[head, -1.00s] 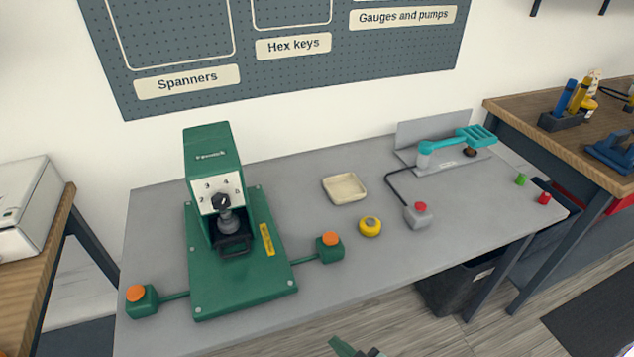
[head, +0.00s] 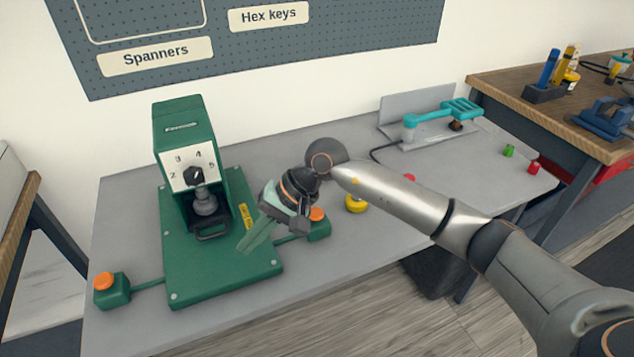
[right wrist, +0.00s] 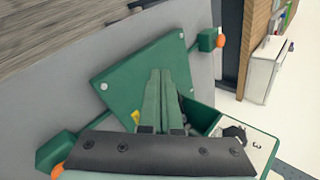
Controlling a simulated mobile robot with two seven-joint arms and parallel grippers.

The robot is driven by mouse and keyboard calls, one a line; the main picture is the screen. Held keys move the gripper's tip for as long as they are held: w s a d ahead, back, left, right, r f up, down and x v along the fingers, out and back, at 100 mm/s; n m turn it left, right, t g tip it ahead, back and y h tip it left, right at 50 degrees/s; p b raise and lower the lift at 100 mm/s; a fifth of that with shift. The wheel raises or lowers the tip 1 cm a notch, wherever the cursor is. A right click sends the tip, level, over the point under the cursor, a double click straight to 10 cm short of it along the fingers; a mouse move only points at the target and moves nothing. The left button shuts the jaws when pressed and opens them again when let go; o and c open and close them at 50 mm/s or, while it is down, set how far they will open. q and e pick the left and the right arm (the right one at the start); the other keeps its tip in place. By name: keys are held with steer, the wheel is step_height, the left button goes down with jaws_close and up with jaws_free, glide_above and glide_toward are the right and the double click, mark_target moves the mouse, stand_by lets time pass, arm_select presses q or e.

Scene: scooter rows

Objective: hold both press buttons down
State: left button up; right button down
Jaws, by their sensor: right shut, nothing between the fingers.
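The green press (head: 186,150) stands on the grey table with a numbered dial and a dark plunger over its base plate (head: 215,275). The left press button (head: 103,281) is orange on a green box, with nothing on it. The right press button (head: 317,214) is orange on a green box, partly behind my right gripper. My right gripper (head: 250,240) is shut and empty above the base plate's right side, left of the right button. In the right wrist view its green fingers (right wrist: 160,88) lie together over the plate. My left gripper is not in view.
My right arm hides the cream tray and most of the red-topped box (head: 409,178). A yellow round object (head: 356,204) sits right of the right button. The table front is clear.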

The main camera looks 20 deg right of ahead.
steer(key=w+d+r+n+t+h, duration=0.1)
steer(key=w+d+n+t+h, duration=0.3)
steer(key=d, duration=0.6)
step_height(320, 180, up, 3)
steer(key=g+h+b, duration=0.1)
steer(key=h, duration=0.3)
glide_above(317, 215)
steer(key=shift+n, duration=0.4)
step_height(317, 215, down, 5)
steer(key=b, duration=0.4)
steer(key=shift+f, duration=0.3)
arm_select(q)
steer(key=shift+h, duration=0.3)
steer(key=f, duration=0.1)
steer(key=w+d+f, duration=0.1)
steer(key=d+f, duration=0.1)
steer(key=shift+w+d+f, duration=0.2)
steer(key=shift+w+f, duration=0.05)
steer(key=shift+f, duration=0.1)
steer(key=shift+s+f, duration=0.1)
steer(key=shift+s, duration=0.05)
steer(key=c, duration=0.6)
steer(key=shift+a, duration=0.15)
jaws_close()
